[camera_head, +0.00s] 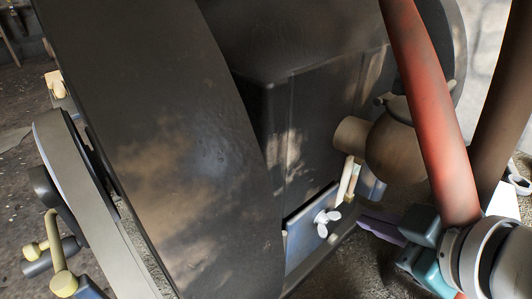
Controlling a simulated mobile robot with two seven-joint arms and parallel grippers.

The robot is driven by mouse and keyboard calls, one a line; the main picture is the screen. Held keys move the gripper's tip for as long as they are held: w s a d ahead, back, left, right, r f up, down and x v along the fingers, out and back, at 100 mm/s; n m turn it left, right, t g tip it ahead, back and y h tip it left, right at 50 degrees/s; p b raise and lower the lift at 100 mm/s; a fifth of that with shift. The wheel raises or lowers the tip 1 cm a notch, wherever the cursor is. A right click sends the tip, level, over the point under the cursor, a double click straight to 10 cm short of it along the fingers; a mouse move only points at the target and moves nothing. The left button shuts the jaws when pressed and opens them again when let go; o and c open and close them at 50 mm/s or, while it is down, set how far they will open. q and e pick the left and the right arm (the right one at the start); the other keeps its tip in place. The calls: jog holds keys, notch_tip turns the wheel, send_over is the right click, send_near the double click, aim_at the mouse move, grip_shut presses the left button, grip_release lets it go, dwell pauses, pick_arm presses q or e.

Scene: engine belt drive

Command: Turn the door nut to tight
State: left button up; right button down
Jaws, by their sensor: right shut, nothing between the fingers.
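The door nut, a pale wing nut (325,222), sits on a light metal plate (308,243) low in the middle of the view. Its wings spread to several sides, and I cannot tell how tight it is. My right gripper (364,223), with purple fingers and a teal body, is just right of the nut. Its fingers point left toward the nut and are shut on nothing. A small gap shows between the fingertips and the nut in the picture.
A large dark wheel (180,130) fills the left and middle. A red tube (428,100) and a brown tube (503,90) run down at the right. A brown rounded part (395,145) and a pale lever (346,180) stand above the nut.

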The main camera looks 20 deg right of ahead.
jog(key=f, duration=0.1)
jog(key=b, duration=0.9)
send_near(332, 214)
jog(key=x, duration=0.5)
jog(key=shift+w+f+b, duration=0.25)
jog(key=shift+w+b, duration=0.05)
jog(key=shift+b, duration=0.05)
